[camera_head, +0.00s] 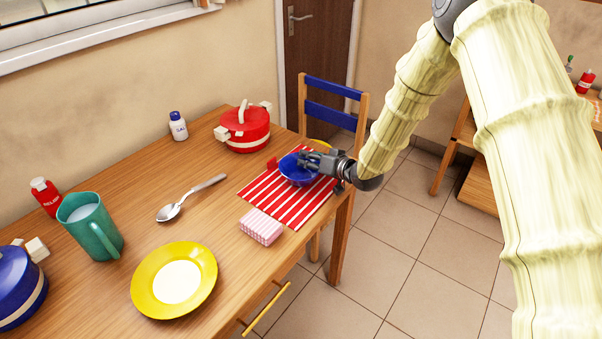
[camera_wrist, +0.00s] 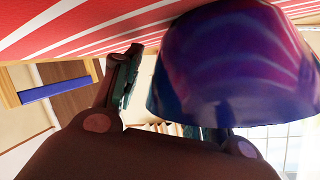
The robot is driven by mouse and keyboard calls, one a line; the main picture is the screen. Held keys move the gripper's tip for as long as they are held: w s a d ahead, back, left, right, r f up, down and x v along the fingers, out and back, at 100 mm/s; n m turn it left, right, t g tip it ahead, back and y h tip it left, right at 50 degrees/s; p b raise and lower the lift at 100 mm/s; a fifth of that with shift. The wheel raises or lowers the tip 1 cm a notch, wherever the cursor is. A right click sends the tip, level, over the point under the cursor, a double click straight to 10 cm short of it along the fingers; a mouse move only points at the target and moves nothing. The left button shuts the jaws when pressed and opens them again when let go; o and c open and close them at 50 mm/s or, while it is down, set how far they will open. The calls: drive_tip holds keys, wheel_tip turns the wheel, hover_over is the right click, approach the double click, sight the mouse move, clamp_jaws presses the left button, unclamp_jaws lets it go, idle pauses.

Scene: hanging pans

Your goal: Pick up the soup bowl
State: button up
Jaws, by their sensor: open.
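The blue soup bowl (camera_head: 294,174) stands upright on a red and white striped mat (camera_head: 264,208) near the table's far right end. My gripper (camera_head: 310,160) reaches in from the right, with its fingers at the bowl's right side and over its rim. In the wrist view the bowl (camera_wrist: 235,65) is large and close at the right. One finger stands at the left with a gap to the bowl, and the other is mostly hidden behind the bowl. My gripper is open. I cannot tell whether a finger touches the bowl.
A pink checked block (camera_head: 262,227) lies by the mat's near edge. A small red item (camera_head: 272,163) and a red pot (camera_head: 243,130) are beyond the bowl. A spoon (camera_head: 190,198), yellow plate (camera_head: 145,290) and teal mug (camera_head: 88,228) are left. A chair (camera_head: 331,88) stands behind the table.

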clamp_jaws()
